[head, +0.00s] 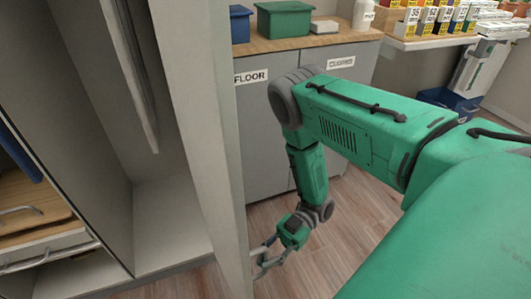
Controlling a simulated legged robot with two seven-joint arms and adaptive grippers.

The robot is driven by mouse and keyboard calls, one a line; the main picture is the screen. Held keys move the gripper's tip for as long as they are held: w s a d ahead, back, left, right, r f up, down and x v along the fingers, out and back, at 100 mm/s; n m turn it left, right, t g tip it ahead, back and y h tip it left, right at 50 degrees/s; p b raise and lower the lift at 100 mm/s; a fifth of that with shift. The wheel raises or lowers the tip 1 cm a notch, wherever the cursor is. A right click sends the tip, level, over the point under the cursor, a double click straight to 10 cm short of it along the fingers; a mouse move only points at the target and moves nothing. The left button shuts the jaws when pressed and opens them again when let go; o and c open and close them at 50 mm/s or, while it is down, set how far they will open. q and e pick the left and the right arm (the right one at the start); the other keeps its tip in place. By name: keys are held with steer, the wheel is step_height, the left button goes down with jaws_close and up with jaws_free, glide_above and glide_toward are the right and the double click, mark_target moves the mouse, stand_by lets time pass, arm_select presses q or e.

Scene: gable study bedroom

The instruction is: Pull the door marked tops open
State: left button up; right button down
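A tall pale door panel (203,130) stands swung out from an open cabinet (165,215), seen at a steep angle. No tops marking shows on the side facing me, so I cannot confirm its label. My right gripper (259,262) is low at the right of the panel, close to its lower right edge. Its fingers are apart with a gap between them, and nothing shows in them. I cannot tell whether a finger touches the panel. My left gripper is not in view.
A grey cabinet (262,130) labelled FLOOR stands behind my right arm, with a blue bin (240,24) and a green bin (284,19) on top. Drawers with metal handles (50,258) are at lower left. Wooden floor (335,245) is clear around the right gripper.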

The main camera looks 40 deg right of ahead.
steer(key=shift+w, duration=0.2)
steer(key=c, duration=1.6)
jaws_free()
steer(key=shift+s, duration=0.1)
steer(key=d, duration=0.8)
steer(key=w+d, duration=0.1)
steer(key=d, duration=0.3)
steer(key=shift+w+f, duration=0.1)
